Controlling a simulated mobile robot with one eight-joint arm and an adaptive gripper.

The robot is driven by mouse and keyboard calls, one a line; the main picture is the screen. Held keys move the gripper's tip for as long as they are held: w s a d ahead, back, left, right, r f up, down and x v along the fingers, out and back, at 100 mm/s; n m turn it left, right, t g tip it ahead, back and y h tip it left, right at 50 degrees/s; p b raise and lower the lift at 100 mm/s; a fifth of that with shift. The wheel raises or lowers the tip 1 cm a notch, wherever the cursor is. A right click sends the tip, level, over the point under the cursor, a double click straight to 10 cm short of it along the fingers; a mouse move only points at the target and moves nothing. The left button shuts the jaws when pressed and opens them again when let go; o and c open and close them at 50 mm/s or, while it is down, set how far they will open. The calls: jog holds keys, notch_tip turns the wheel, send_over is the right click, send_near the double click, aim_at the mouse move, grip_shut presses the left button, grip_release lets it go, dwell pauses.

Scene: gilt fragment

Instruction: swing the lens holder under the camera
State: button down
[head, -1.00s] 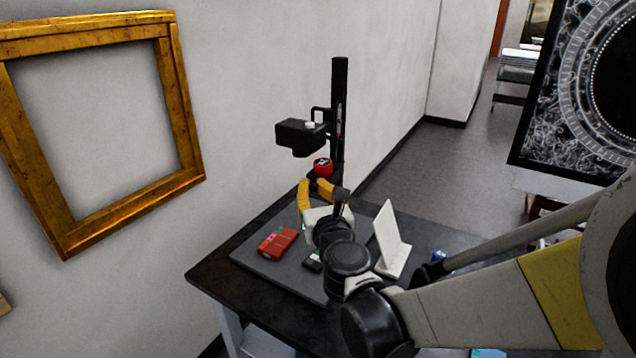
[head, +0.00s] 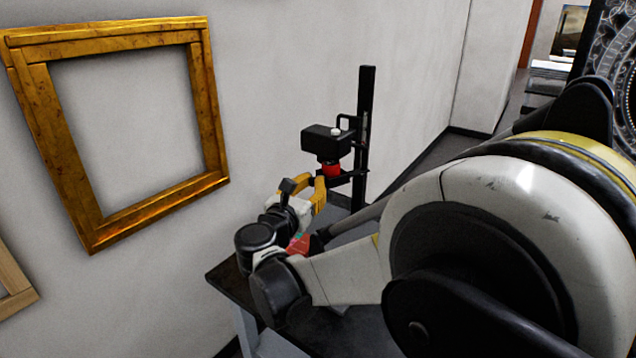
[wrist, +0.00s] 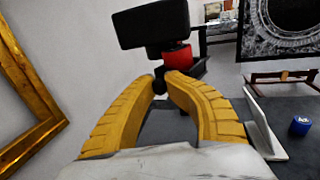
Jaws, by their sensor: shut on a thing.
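The camera (head: 326,139) is a black box on a black upright post (head: 364,125). The lens holder carries a red round part (head: 331,169), which sits right below the camera in the head view. In the wrist view the red part (wrist: 178,57) shows under the camera body (wrist: 150,24), partly overlapped by it. My gripper (head: 320,184) has yellow fingers. In the wrist view its fingertips (wrist: 168,78) are close together on a small dark part of the lens holder, just below the red part. The exact contact is mostly hidden by the fingers.
The black table (head: 228,283) is largely hidden behind my arm. A red box (head: 298,243) lies on it. The wrist view shows a white angled stand (wrist: 262,122) and a blue can (wrist: 299,126) at right. A gilt frame (head: 75,165) is on the left wall.

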jog(key=w+a+m+g+h+p, duration=0.1)
jog(key=w+a+m+g+h, duration=0.1)
jog(key=w+h, duration=0.3)
jog(key=shift+w+m+g, duration=0.4)
jog(key=shift+w+m, duration=0.15)
jog(key=shift+m, duration=0.25)
jog(key=c, duration=1.3)
grip_release()
jog(key=shift+a, duration=0.15)
jog(key=shift+c, duration=0.2)
jog(key=v, duration=1.2)
